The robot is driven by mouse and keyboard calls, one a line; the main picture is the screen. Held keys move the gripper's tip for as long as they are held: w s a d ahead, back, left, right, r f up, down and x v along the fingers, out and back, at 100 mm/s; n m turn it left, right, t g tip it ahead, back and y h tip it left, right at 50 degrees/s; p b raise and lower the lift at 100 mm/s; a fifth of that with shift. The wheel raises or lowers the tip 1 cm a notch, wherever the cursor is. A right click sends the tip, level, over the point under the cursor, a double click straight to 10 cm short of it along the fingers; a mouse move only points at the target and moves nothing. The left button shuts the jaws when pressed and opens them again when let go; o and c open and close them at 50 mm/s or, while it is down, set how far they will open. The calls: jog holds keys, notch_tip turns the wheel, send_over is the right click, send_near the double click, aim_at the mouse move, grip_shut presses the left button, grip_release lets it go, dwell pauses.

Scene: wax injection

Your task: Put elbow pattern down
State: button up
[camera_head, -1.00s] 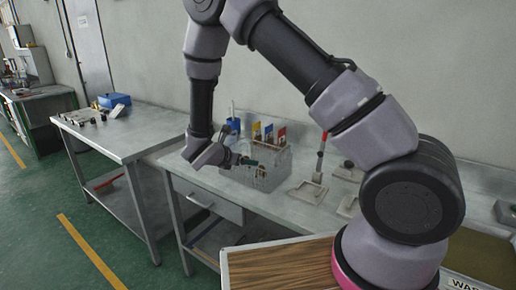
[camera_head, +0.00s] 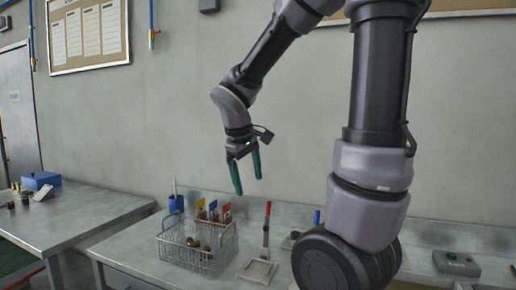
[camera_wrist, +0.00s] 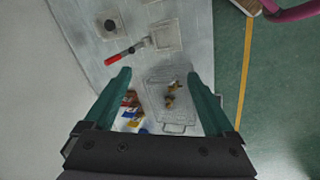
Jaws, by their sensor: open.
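A wire basket (camera_head: 195,262) stands on the metal bench (camera_head: 140,262), and it also shows in the wrist view (camera_wrist: 155,103). Small brass-brown pieces (camera_wrist: 172,93) lie inside it. One of them may be the elbow pattern, but they are too small to tell. My gripper (camera_head: 248,184) is high above the bench, over the basket and slightly to its right. Its two green fingers point down and stand apart with nothing between them. In the wrist view, the basket lies below and between the fingers (camera_wrist: 157,75).
Coloured tags (camera_head: 213,210) stand at the basket's back, with a blue holder (camera_head: 176,204) beside them. A red-handled tool (camera_head: 266,228) and a flat plate (camera_head: 258,270) are to its right. Another table (camera_head: 70,215) is at left. The air around my gripper is clear.

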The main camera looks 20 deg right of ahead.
jog(key=s+a+r+m+t+y, duration=0.1)
jog(key=s+r+m+t+y, duration=0.3)
jog(key=s+r+m, duration=0.5)
jog(key=shift+s+a+r+m+t+y, duration=0.15)
jog(key=shift+s+r+m+t+y, duration=0.15)
jog(key=shift+s+r+y, duration=0.15)
jog(key=shift+w, duration=0.1)
